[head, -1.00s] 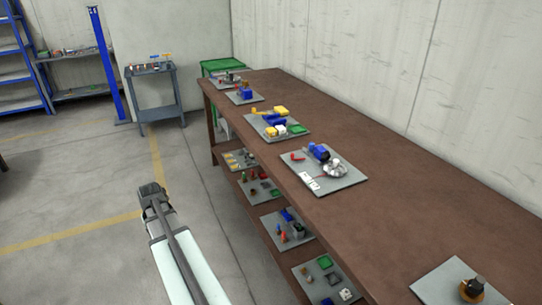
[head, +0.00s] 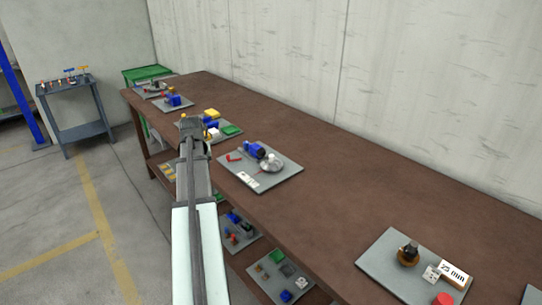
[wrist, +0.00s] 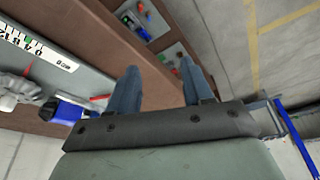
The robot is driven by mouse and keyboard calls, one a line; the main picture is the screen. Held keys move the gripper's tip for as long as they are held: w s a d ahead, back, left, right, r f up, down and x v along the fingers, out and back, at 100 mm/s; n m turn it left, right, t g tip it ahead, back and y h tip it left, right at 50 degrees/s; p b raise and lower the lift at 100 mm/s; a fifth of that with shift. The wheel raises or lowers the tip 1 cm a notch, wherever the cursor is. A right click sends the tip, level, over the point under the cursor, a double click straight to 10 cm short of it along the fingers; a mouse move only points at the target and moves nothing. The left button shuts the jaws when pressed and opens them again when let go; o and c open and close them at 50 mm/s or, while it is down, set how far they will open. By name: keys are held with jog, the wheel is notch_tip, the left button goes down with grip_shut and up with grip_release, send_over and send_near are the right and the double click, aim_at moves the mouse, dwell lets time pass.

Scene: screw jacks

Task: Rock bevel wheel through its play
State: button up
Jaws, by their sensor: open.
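A silver toothed wheel (head: 271,163) sits on a grey plate (head: 285,174) in the middle of the bench, beside a blue body (head: 255,150). In the wrist view the toothed wheel (wrist: 14,78) is at the left edge, partly cut off, with the blue body (wrist: 68,111) beside it. A brown round piece with a dark top (head: 408,255) stands on a nearer plate; I cannot tell which one is the bevel wheel. My gripper (head: 191,122) is left of the silver wheel, apart from it. In the wrist view its fingers (wrist: 160,87) are apart and empty.
The brown bench (head: 330,205) runs along the wall, with several plates of parts on it. A small red lever (head: 233,157) and a white label (head: 248,180) lie near the wheel. A lower shelf holds more plates (head: 240,232). Bare bench lies between the middle and nearer plates.

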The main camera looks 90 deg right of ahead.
jog(key=s+d+r+m, duration=0.1)
jog(key=s+d+r, duration=0.15)
jog(key=s, duration=0.35)
jog(key=s+d+r+m, duration=0.1)
jog(key=s+d+r, duration=0.15)
jog(key=s, duration=0.25)
jog(key=m+g+h, duration=0.1)
jog(key=m, duration=0.1)
send_near(272, 156)
jog(key=x, duration=0.9)
jog(key=shift+w+d+f, duration=0.1)
jog(key=shift+d, duration=0.05)
jog(key=shift+c, duration=0.4)
